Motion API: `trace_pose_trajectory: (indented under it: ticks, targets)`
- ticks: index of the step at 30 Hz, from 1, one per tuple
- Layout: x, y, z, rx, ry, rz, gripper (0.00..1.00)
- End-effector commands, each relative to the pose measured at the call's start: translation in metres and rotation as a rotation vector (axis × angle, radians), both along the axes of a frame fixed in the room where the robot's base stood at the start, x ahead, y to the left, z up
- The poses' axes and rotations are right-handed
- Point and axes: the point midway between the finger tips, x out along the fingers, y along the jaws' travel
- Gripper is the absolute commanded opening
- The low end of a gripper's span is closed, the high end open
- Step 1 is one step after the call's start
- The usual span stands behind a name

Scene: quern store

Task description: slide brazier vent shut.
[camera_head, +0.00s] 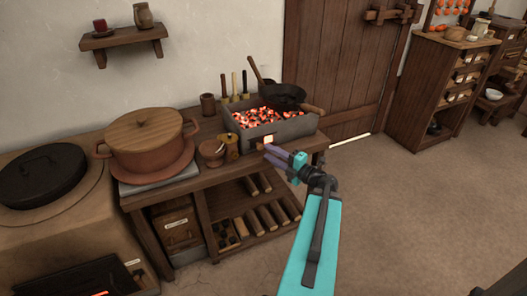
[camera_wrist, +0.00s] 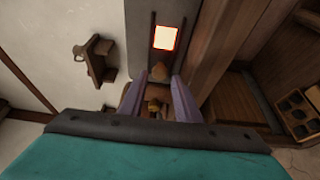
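The brazier (camera_head: 290,129) is a grey box of glowing coals on the wooden bench. Its front has a bright square vent opening (camera_head: 269,139), which also shows in the wrist view (camera_wrist: 164,37) between two dark rails. A small wooden knob (camera_wrist: 159,71) sits on the grey face, on the near side of the glowing opening in the wrist view. My gripper (camera_head: 269,150) is at the brazier's front, close to the vent. In the wrist view its purple fingers (camera_wrist: 157,82) are apart, with the knob just beyond and between their tips. Contact cannot be told.
A small wooden jar (camera_head: 231,147) and a bowl (camera_head: 212,152) stand left of the brazier. A large lidded pot (camera_head: 145,140) is further left. The floor (camera_head: 415,215) to the right is clear.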

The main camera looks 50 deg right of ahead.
Motion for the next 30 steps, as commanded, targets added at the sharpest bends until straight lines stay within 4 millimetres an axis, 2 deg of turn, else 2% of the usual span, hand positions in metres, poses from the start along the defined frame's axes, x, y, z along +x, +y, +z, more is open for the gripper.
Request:
trace_pose_trajectory:
  ticks: [4,10,23,28,30]
  targets:
    - [0.019,0.000,0.000,0.000,-0.001,0.002,0.30]
    - [0.035,0.000,0.000,0.000,0.000,0.000,0.30]
    - [0.040,0.000,0.000,0.000,0.000,-0.001,0.30]
    - [0.039,0.000,0.000,0.000,0.000,-0.002,0.01]
    - [0.039,0.000,0.000,0.000,0.000,-0.002,0.00]
